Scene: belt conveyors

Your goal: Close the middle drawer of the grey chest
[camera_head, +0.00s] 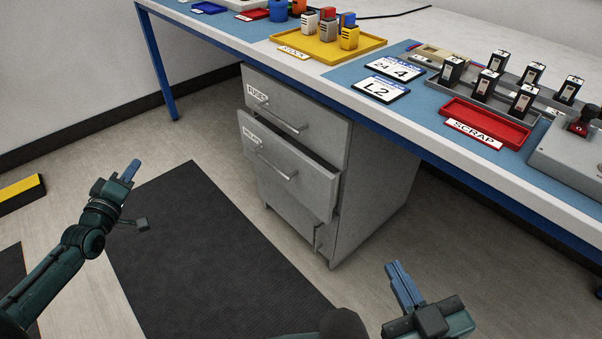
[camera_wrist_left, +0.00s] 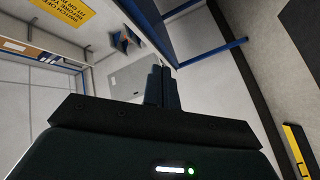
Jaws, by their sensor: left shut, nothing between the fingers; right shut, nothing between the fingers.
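The grey chest (camera_head: 372,190) stands under the workbench in the head view. Its middle drawer (camera_head: 314,184) is pulled out and juts past the front, with a bar handle (camera_head: 277,163) and a white label. The top drawer (camera_head: 325,124) sits above it, with its own handle. The lowest drawer is partly hidden below the middle one. My left gripper (camera_head: 131,171) is shut and empty, left of the chest and well apart from it. Its shut fingers show in the left wrist view (camera_wrist_left: 158,82). My right gripper (camera_head: 400,282) is shut and empty, at the lower right, apart from the chest.
The workbench (camera_head: 420,144) runs above the chest. On it are a yellow tray (camera_head: 330,60), a red scrap tray (camera_head: 462,113) and several small black-and-white parts. A dark mat (camera_head: 200,250) lies on the floor before the chest. The floor between left gripper and drawer is clear.

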